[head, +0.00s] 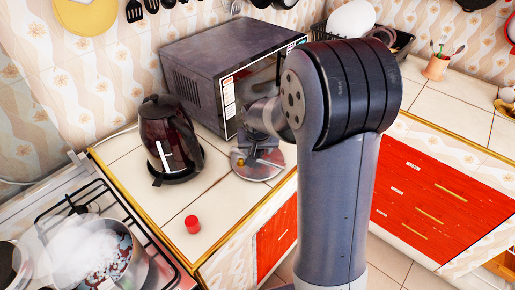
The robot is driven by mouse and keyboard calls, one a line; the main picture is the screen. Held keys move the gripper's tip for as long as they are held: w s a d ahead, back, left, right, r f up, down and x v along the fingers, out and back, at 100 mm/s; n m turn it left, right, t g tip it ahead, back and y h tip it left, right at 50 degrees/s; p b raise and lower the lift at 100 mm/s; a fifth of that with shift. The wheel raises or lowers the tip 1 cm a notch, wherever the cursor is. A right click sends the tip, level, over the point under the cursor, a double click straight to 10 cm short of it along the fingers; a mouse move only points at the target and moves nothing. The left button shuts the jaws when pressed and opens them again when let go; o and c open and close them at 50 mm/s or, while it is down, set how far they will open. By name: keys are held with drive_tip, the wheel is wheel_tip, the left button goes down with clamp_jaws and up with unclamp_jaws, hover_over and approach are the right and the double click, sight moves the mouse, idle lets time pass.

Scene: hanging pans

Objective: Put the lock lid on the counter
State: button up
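A round, grey, metallic disc that looks like the lock lid (258,172) is at the counter's front edge, in front of the microwave. It is at or just above the tiled counter (222,203); I cannot tell whether it touches. My gripper (257,153) is small and partly lost against the disc, right over its middle. I cannot make out whether its fingers are open or closed on the lid. My own arm hides the area to the right of the disc.
A dark kettle (168,138) stands left of the disc, and a grey microwave (225,70) behind it. A small red object (192,224) sits near the front left. The stove (85,215) holds a pan (135,268) at lower left. Bare tiles lie between kettle and red object.

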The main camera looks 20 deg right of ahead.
drive_tip(key=shift+o, duration=0.6)
drive_tip(key=shift+r, duration=0.1)
drive_tip(key=shift+r, duration=0.15)
drive_tip(key=v, duration=1.1)
drive_tip(key=shift+s+r, duration=0.2)
drive_tip(key=shift+r, duration=0.1)
drive_tip(key=shift+a, duration=0.1)
